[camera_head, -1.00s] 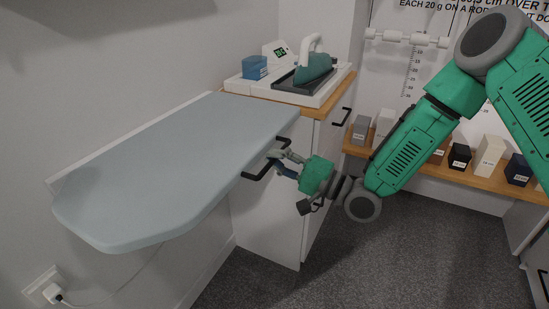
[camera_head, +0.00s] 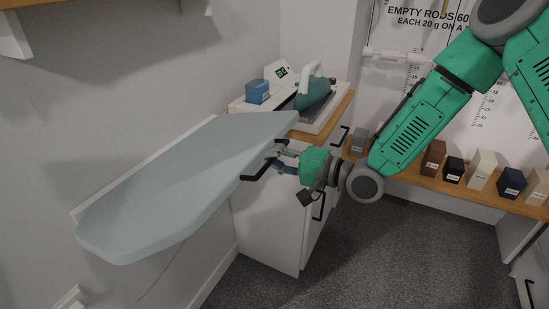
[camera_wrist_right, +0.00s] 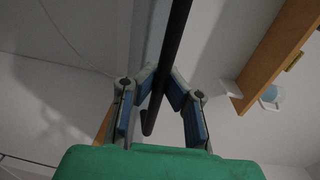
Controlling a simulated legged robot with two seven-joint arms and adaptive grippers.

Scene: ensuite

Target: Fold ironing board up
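The ironing board (camera_head: 190,180) is a pale grey-blue panel along the left wall. It is tilted, with its right edge raised, and covers part of the counter behind it. A black handle (camera_head: 256,174) hangs at its right edge; in the right wrist view its bar (camera_wrist_right: 174,45) runs between the fingers. My right gripper (camera_head: 275,157) is at this handle, with its fingers bent in around the bar in the right wrist view (camera_wrist_right: 161,86). It looks shut on it. My left gripper is not in view.
A cabinet (camera_head: 265,220) with black handles stands behind the board. An iron (camera_head: 314,92) and a blue block (camera_head: 257,91) sit on top. A wooden shelf (camera_head: 430,183) with several labelled blocks runs at the right. A wall shelf (camera_head: 30,3) is upper left. The floor is clear.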

